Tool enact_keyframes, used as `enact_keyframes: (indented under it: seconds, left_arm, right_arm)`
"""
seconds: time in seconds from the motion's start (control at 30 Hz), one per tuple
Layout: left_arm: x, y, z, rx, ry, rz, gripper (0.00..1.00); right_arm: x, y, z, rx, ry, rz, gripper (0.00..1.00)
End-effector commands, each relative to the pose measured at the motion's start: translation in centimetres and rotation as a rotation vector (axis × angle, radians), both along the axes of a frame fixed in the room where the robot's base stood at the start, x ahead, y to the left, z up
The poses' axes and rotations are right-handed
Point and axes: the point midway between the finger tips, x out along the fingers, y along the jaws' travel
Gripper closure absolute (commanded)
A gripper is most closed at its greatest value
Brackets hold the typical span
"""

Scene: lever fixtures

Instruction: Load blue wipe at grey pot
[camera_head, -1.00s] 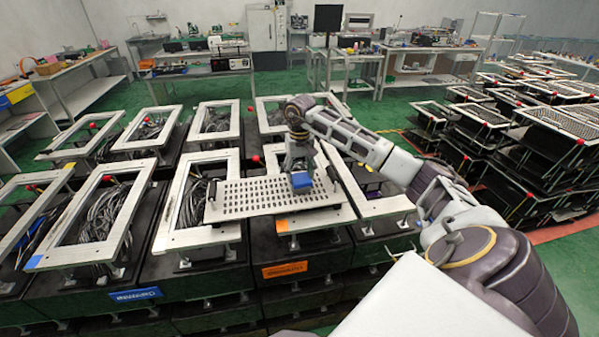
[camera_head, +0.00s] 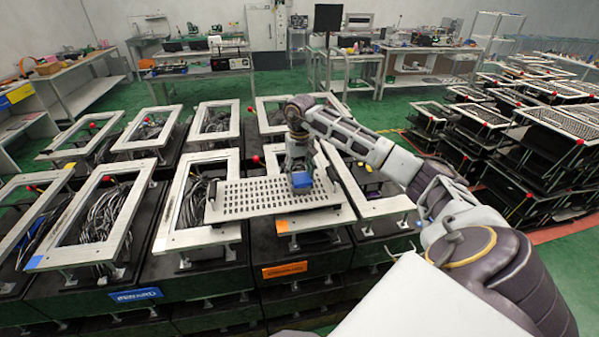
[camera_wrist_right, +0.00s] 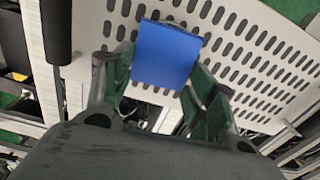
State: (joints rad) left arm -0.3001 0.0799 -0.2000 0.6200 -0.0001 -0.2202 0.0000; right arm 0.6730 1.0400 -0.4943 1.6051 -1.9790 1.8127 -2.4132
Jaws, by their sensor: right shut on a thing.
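A blue block-like piece (camera_head: 301,180) is held just over or on a perforated light plate (camera_head: 245,197); I cannot tell whether it touches the plate. My right gripper (camera_head: 299,172) points down and is shut on this blue piece. In the right wrist view the blue piece (camera_wrist_right: 166,54) sits between the two green-padded fingers, with the slotted plate (camera_wrist_right: 255,60) behind it. No grey pot or blue wipe can be made out by shape. My left gripper is not in view.
White rectangular frames (camera_head: 102,215) on black bases, several with cables inside, stand in rows around the plate. Red-knobbed levers (camera_head: 256,160) rise among them. An orange label (camera_head: 285,270) and a blue label (camera_head: 135,295) mark the front.

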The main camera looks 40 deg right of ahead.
Motion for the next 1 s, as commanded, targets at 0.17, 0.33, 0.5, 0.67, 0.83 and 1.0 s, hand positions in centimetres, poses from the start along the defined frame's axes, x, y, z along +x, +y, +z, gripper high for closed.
enact_keyframes:
  seconds: [0.17, 0.33, 0.5, 0.67, 0.83, 1.0]
  left_arm:
    - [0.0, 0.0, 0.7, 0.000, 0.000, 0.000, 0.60]
    - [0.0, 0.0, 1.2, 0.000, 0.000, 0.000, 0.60]
    - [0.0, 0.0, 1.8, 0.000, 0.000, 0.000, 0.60]
    - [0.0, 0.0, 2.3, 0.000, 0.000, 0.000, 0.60]
    - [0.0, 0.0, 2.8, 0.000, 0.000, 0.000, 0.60]
    - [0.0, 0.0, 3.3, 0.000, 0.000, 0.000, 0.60]
  right_arm:
    - [0.0, 0.0, 1.2, 0.000, -0.002, 0.000, 0.62]
    - [0.1, 0.0, 2.1, 0.001, -0.004, 0.000, 0.62]
    - [0.0, 0.0, 2.9, 0.000, -0.003, 0.000, 0.62]
    - [0.0, -0.1, 3.6, -0.001, -0.003, 0.000, 0.62]
    - [0.0, -0.1, 4.5, 0.000, -0.003, -0.001, 0.62]
    - [0.0, -0.1, 5.3, 0.000, -0.003, 0.000, 0.62]
